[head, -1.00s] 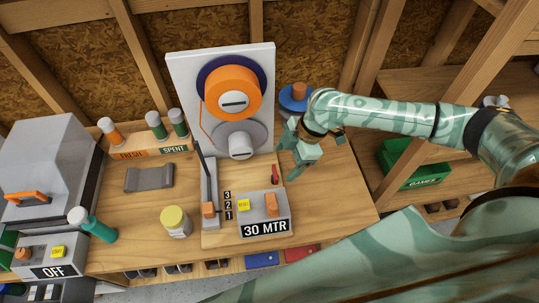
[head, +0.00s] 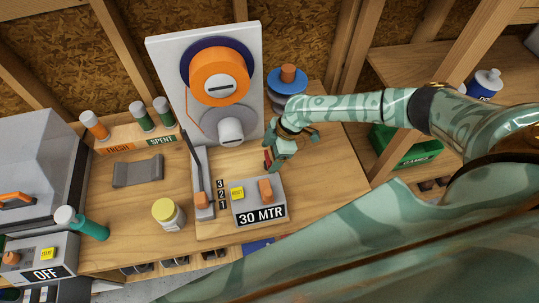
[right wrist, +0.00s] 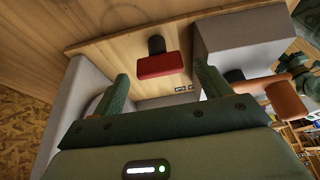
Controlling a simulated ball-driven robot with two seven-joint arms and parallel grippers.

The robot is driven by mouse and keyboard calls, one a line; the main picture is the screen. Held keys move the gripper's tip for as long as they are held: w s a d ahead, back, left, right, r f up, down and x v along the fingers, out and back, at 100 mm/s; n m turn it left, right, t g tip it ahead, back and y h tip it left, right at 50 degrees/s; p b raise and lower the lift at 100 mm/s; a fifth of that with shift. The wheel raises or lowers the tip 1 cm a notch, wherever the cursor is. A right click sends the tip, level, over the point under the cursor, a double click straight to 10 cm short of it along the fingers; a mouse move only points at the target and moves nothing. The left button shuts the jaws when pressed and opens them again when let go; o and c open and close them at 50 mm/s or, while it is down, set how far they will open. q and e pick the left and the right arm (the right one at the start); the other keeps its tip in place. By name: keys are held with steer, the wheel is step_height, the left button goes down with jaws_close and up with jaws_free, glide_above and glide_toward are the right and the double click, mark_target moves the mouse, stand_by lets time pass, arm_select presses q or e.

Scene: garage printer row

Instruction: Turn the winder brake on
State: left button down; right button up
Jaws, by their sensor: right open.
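The winder's white panel (head: 165,85) stands upright at the back of the bench, with an orange spool (head: 220,95) on its upper part and a grey cone below. A small red lever (head: 267,159), likely the brake, stands on the winder's wooden base, partly hidden by my right gripper (head: 276,160). In the right wrist view the red lever (right wrist: 160,66) shows a dark stem and lies just ahead, between the two fingertips of the right gripper (right wrist: 163,82). That gripper is open and empty, with no visible contact. My left gripper is out of view.
The control box (head: 258,212) reads 30 MTR and has an orange switch (head: 265,190). An orange-knobbed lever (head: 202,200) stands beside numbers 1 to 3. A yellow-lidded jar (head: 168,215) and a grey cradle (head: 137,171) are left. A grey-blue spool with an orange top (head: 288,76) stands behind my gripper.

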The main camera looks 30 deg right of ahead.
steer(key=shift+a+f, duration=0.15)
steer(key=shift+f, duration=0.3)
steer(key=shift+c, duration=0.6)
steer(key=c, duration=0.9)
steer(key=shift+o, duration=0.2)
